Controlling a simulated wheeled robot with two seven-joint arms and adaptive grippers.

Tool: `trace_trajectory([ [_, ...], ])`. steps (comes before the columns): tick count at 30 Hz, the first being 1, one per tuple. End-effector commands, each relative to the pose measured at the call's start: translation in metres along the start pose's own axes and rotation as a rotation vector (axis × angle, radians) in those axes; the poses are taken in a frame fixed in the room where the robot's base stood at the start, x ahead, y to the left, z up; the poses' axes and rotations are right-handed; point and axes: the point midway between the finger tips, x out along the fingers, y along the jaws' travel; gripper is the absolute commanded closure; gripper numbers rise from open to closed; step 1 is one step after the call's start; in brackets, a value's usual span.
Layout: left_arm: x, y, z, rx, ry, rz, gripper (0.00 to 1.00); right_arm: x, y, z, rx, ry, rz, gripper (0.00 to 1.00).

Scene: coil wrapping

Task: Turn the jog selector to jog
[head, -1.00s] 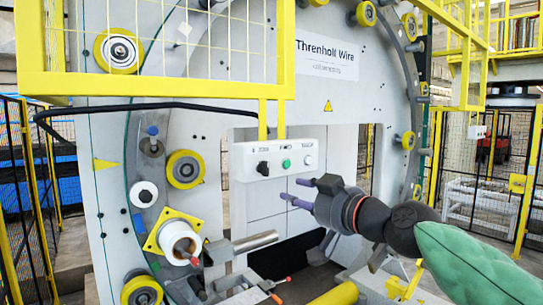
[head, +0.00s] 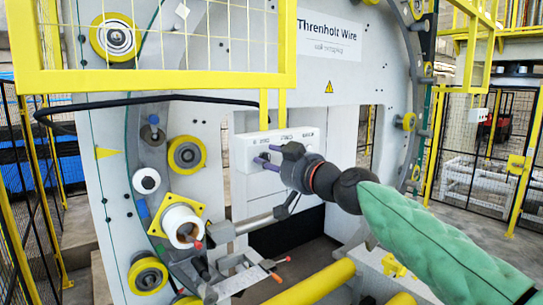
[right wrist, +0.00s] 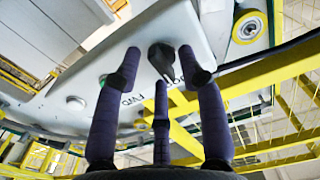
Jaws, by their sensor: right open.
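The white control box (head: 243,158) hangs on the machine front below the yellow guard. My right gripper (head: 263,158) is open in front of its left part and hides the selector in the head view. In the right wrist view, the black jog selector knob (right wrist: 160,56) shows on the panel (right wrist: 168,28), between the spread purple fingers of my right gripper (right wrist: 160,72). The fingers appear apart from the knob; contact cannot be told. The label beside the knob is partly hidden by a finger. My left gripper is not in view.
A green button (right wrist: 103,79), partly behind a finger, and a white button (right wrist: 75,102) sit along the same panel. The yellow mesh guard (head: 150,82) and a black cable (head: 150,104) are above and left of the box. A steel bar (head: 255,222) sticks out below.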

Motion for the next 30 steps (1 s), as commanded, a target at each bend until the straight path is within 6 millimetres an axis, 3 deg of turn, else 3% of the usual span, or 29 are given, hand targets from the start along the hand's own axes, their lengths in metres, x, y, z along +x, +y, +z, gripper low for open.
trace_trajectory([
  [10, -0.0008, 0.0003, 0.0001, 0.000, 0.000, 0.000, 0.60, 0.0034, 0.0001, 0.0004, -0.001, 0.000, 0.000, 0.59],
  [14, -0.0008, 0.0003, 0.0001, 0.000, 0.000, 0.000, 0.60, 0.0033, 0.0001, 0.0005, -0.001, 0.000, 0.000, 0.96],
  [15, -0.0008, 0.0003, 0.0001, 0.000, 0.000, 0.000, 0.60, 0.0033, 0.0003, 0.0004, -0.001, 0.000, 0.001, 1.00],
  [30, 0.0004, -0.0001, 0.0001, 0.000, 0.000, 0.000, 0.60, 0.0028, 0.0015, 0.0004, 0.099, 0.001, 0.002, 1.00],
])
